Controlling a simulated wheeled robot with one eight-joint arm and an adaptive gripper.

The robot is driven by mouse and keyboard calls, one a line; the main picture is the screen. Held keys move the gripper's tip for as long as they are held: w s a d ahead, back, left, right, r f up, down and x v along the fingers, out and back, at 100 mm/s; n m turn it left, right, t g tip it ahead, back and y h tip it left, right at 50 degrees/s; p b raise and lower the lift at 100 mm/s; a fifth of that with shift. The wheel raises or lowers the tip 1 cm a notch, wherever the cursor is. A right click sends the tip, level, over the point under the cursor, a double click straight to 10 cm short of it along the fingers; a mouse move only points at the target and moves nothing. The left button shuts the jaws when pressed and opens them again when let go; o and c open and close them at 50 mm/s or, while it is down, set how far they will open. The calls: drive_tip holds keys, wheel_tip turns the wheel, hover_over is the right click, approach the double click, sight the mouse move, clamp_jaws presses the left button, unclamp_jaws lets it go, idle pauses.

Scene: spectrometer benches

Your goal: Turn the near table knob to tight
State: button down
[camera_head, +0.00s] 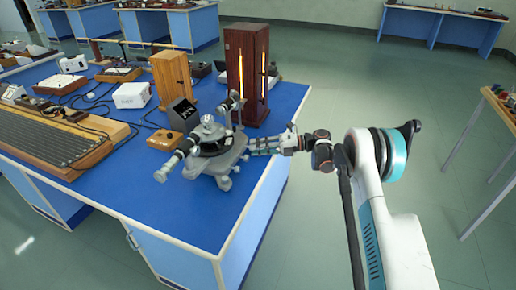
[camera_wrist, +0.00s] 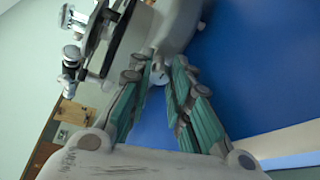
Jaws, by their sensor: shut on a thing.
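The grey spectrometer (camera_head: 222,166) stands on the blue bench near its right corner, with its telescope tube (camera_head: 172,166) toward the front left. My gripper (camera_head: 252,146) reaches in from the right and meets the instrument's right side. In the wrist view my gripper (camera_wrist: 160,68) has its green-padded fingers converging on a small pale knob (camera_wrist: 158,79) beside the grey spectrometer body (camera_wrist: 185,22). The fingers are shut on this knob, which is partly hidden between them. Its turning position cannot be told. In the head view the knob is hidden by the gripper and instrument.
A tall dark wooden lamp housing (camera_head: 235,75) with glowing slits stands just behind the spectrometer. A small wooden-based box (camera_head: 164,139) and a black display box (camera_head: 182,114) stand to its left. The blue bench top (camera_head: 200,220) is clear in front.

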drive_tip(key=shift+m, duration=0.3)
drive_tip(key=c, duration=1.5)
unclamp_jaws()
drive_tip(key=shift+o, duration=0.2)
drive_tip(key=d, duration=0.8)
drive_tip(key=shift+w+r, duration=0.15)
drive_tip(key=shift+r, duration=0.2)
